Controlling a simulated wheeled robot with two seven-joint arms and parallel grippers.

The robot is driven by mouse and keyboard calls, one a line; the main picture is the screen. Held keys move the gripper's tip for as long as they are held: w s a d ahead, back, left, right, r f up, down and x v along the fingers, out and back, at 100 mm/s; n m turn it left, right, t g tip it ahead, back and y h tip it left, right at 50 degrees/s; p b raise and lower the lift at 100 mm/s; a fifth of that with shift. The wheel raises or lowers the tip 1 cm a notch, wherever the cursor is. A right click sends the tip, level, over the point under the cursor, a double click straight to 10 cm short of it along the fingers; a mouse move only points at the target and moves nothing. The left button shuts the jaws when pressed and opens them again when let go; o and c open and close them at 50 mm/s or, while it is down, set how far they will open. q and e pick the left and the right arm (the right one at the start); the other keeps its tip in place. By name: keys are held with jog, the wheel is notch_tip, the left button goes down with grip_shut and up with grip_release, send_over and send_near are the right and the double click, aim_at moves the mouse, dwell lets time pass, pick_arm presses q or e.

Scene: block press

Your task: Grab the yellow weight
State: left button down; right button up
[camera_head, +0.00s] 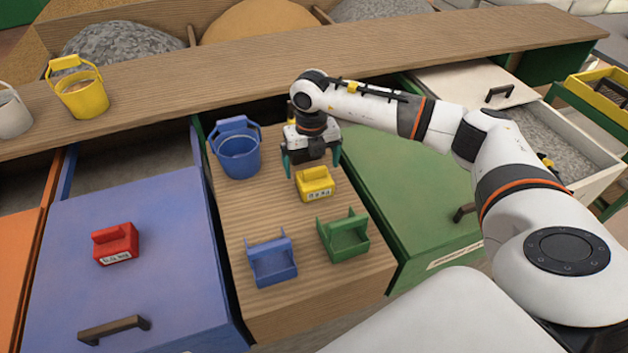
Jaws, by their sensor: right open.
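The yellow weight (315,184) is a small block with a raised handle and a pale label on its front. It sits on the wooden middle surface (325,290). My right gripper (313,168) is open and points down at the weight's handle, with its teal fingertips apart on either side of it. I cannot tell whether the fingers touch the weight. My left gripper is not in view.
A blue bucket (238,152) stands just left of my right gripper. Blue (272,262) and green (343,238) open trays sit in front of the weight. A red weight (115,244) lies on the blue drawer front (170,285). A wooden ledge (400,58) runs behind, with a yellow bucket (80,95).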

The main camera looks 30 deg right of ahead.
aim_at(315, 178)
jog(key=shift+f, duration=0.25)
jog(key=shift+s+d+f+p, duration=0.1)
jog(key=shift+s+f+p, duration=0.1)
jog(key=shift+f, duration=0.3)
jog(key=shift+s+d+f+p, duration=0.1)
jog(key=shift+f+p, duration=0.1)
jog(key=shift+f, duration=0.25)
notch_tip(315, 178, down, 2)
jog(key=shift+f, duration=0.5)
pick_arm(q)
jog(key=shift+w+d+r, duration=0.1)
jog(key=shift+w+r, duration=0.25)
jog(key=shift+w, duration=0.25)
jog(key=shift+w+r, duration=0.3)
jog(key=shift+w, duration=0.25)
pick_arm(e)
jog(key=c, duration=1.5)
